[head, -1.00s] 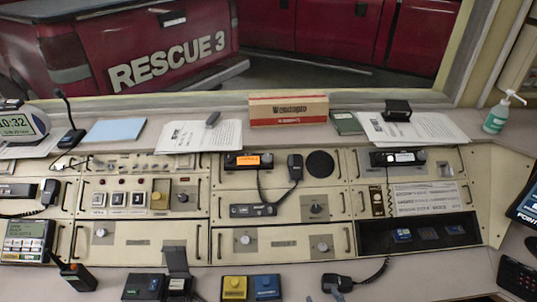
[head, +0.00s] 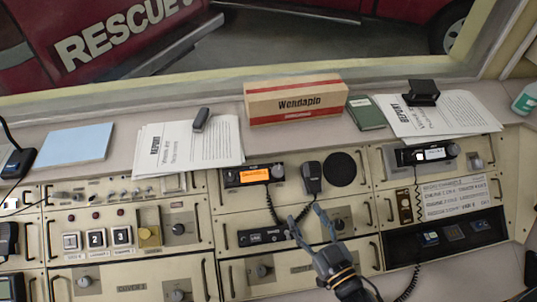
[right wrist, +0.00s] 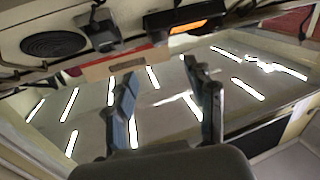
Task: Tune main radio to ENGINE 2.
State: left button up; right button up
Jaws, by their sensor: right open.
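A radio with a lit orange display (head: 253,175) sits in the upper middle of the console; its display text is too small to read. It also shows in the right wrist view (right wrist: 197,27), upside down. A second radio with a white display (head: 427,154) sits to the right. I cannot tell by label which is the main radio. My right gripper (head: 306,214) is open and empty, in front of the console, below and right of the orange display, its fingers pointing up toward it. It also shows in the right wrist view (right wrist: 160,75). My left gripper is out of view.
A hand microphone (head: 312,177) with a coiled cord hangs beside the orange radio, left of a round speaker (head: 340,169). A printed list (head: 455,198) is on the right panel. Papers (head: 188,145) and a box (head: 296,103) lie on the ledge behind. Handles project from the panels.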

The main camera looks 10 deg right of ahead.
jog(key=p, duration=0.2)
send_near(279, 172)
jog(key=p+x, duration=0.1)
jog(key=x, duration=0.6)
jog(key=shift+w+p, duration=0.1)
jog(key=shift+p, duration=0.3)
jog(key=shift+w+a+f, duration=0.1)
jog(key=shift+w, duration=0.25)
jog(key=shift+c, duration=0.2)
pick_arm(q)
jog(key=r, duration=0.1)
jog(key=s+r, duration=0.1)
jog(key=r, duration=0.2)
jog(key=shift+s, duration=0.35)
pick_arm(e)
jog(key=c, duration=1.1)
